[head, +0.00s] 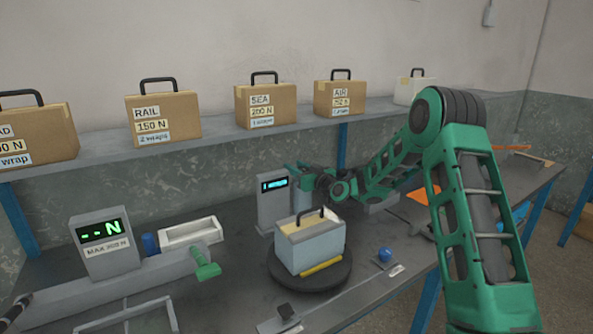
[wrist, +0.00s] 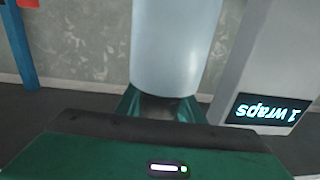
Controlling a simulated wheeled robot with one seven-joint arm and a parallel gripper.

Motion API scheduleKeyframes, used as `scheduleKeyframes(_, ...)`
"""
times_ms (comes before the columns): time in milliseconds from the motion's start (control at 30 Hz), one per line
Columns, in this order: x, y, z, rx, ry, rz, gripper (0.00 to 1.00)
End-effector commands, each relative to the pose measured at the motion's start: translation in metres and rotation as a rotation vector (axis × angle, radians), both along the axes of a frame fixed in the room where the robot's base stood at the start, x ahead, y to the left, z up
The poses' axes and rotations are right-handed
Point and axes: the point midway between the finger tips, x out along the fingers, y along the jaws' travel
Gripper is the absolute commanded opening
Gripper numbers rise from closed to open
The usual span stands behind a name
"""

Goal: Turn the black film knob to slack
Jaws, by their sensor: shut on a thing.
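My gripper (head: 297,168) is at the top of the pale film roll (head: 303,198), beside the grey wrap-counter post (head: 271,205). In the wrist view the green fingers stand on both sides of a dark piece, the black film knob (wrist: 158,107), at the end of the pale roll (wrist: 175,45). My gripper is shut on the knob, which is mostly hidden by the fingers and hand. The counter display (wrist: 264,111) reads "1 wraps", upside down in the wrist view.
A force gauge (head: 103,243) shows "--N" at left.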

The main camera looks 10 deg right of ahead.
Motion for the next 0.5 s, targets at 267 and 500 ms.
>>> scheduleKeyframes(267,-0.0011,0.0023,0.0002,-0.002,-0.005,0.132,0.11)
scheduleKeyframes(500,-0.0027,0.0036,0.0014,-0.003,-0.006,0.157,0.11)
